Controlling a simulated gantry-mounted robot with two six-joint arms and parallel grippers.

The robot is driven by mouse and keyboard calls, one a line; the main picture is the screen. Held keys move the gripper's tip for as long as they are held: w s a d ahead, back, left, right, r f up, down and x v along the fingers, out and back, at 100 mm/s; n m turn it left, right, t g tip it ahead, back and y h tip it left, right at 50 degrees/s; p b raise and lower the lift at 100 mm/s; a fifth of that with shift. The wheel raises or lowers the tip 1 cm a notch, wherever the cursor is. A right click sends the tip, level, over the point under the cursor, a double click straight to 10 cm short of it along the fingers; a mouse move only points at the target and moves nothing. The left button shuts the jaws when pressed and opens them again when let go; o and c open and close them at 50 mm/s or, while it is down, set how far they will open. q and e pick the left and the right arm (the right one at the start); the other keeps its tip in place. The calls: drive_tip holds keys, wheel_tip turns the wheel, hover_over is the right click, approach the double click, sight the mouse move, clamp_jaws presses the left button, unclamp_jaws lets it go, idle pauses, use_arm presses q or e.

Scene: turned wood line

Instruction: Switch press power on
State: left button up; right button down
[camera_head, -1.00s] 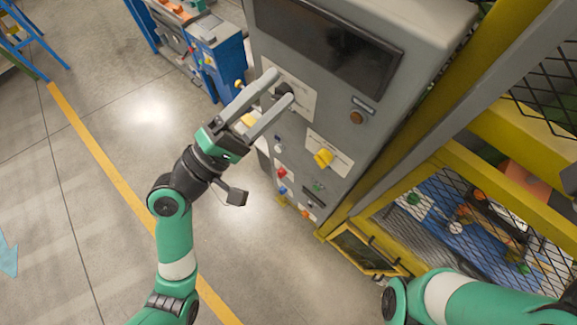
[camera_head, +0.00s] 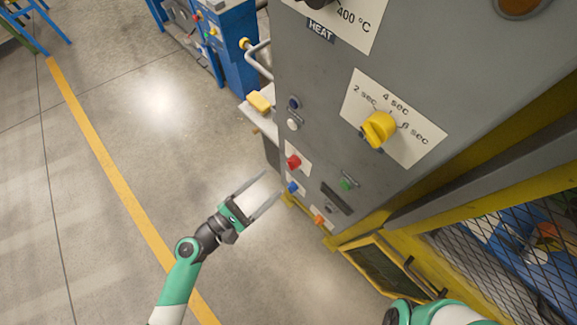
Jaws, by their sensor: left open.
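The grey press cabinet (camera_head: 430,65) fills the upper right of the head view. Its front has a black knob on a HEAT plate (camera_head: 352,22) and a yellow dial (camera_head: 378,129) marked 2, 4 and 6 sec. Lower down are a red button (camera_head: 293,161), a blue button (camera_head: 292,187), a green one (camera_head: 347,184) beside a dark slot, and an orange one (camera_head: 319,220). I cannot tell which control is power. My left gripper (camera_head: 272,183) is open and empty, its fingers pointing toward the red and blue buttons. My right gripper is out of view.
A yellow guard frame with mesh (camera_head: 510,248) borders the cabinet on the right. A bent metal handle (camera_head: 256,60) and a small ledge with a yellow block (camera_head: 259,102) stick out on the left. Open floor with a yellow line (camera_head: 105,165) lies left.

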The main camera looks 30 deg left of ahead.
sight(289, 166)
use_arm(q)
drive_tip(key=x, duration=0.8)
drive_tip(key=shift+w, duration=0.2)
clamp_jaws()
